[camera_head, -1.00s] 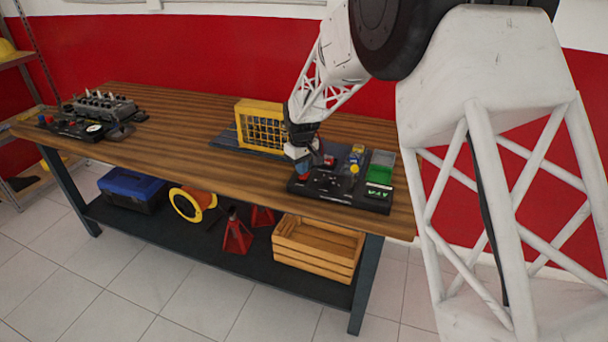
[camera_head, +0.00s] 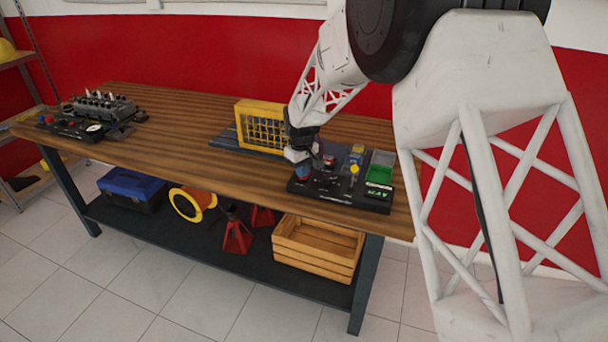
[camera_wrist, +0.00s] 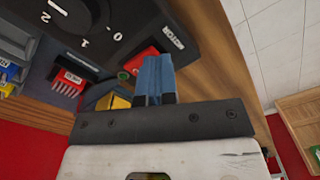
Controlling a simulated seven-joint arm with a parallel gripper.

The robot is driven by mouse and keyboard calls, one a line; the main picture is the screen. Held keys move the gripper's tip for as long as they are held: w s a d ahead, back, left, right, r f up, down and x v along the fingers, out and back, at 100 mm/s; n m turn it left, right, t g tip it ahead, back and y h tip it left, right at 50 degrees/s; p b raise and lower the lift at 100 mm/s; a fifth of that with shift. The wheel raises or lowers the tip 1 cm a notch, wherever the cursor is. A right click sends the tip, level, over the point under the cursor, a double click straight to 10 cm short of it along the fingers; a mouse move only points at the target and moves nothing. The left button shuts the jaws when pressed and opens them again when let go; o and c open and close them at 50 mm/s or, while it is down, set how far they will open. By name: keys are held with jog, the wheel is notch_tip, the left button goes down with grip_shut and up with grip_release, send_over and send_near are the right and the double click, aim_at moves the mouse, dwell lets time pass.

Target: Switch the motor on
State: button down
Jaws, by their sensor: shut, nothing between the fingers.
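The black trainer board (camera_head: 335,192) lies at the right end of the wooden bench. A small green round part (camera_wrist: 123,74) and a red part (camera_wrist: 143,60) lie beside my fingers. A dark round dial (camera_wrist: 85,10) carries the marks 0, 1 and 2. My gripper (camera_head: 303,172) is over the left part of the board. Its blue fingers (camera_wrist: 153,75) are shut and empty, pointing at the panel close to the MOTOR label. Whether they touch the panel cannot be told.
A yellow-framed grille (camera_head: 262,125) stands behind my gripper. Blue and yellow parts (camera_head: 355,160) and a green-filled tray (camera_head: 379,174) are on the board's right side. Another trainer (camera_head: 100,110) sits at the bench's far left. The bench middle is clear.

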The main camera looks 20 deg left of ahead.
jog(key=shift+f, duration=0.7)
dwell(0.3)
jog(key=shift+r, duration=0.1)
notch_tip(320, 180, up, 7)
dwell(1.2)
dwell(0.4)
